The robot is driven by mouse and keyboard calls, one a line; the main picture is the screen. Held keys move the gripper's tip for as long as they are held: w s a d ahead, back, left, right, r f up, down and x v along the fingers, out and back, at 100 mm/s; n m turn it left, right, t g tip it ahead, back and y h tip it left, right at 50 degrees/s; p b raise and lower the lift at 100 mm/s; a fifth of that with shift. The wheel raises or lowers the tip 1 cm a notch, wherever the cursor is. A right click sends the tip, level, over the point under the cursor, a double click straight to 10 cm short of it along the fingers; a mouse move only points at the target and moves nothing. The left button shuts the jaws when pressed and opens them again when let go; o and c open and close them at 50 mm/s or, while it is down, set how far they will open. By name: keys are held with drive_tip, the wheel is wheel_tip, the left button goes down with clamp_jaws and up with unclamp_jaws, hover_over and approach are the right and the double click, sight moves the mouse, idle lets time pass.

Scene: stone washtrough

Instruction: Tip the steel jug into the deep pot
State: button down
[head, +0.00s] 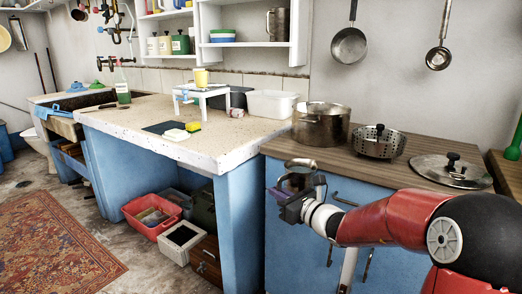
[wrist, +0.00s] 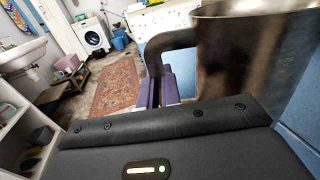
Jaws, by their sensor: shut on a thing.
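The steel jug (head: 297,182) is in front of the blue cabinet in the head view, near the counter's front edge and lower left of the deep pot. My gripper (head: 291,206) is shut on the jug's dark handle (wrist: 172,48); the purple finger pads (wrist: 160,91) show in the wrist view. The deep pot (head: 320,128) is a brownish metal pot standing open on the wooden counter. The contents of jug and pot cannot be seen.
On the wooden counter (head: 400,178), a colander (head: 379,143) and a lid (head: 452,171) stand right of the pot. A white tub (head: 271,104) is close to its left on the stone worktop (head: 235,137). Pans hang above. Open floor lies left, with a rug (head: 60,240).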

drive_tip(key=s+d+f+n+g+y, duration=0.1)
drive_tip(key=s+d+f, duration=0.1)
drive_tip(key=f, duration=0.7)
drive_tip(key=s+d+f+n+g+y, duration=0.1)
drive_tip(key=s+d+f, duration=0.2)
drive_tip(key=f, duration=0.7)
drive_tip(key=s+d+f+n+g+y, duration=0.1)
drive_tip(key=s+d+f, duration=0.2)
drive_tip(key=f, duration=0.7)
drive_tip(key=shift+s+f, duration=0.25)
drive_tip(key=shift+s, duration=1)
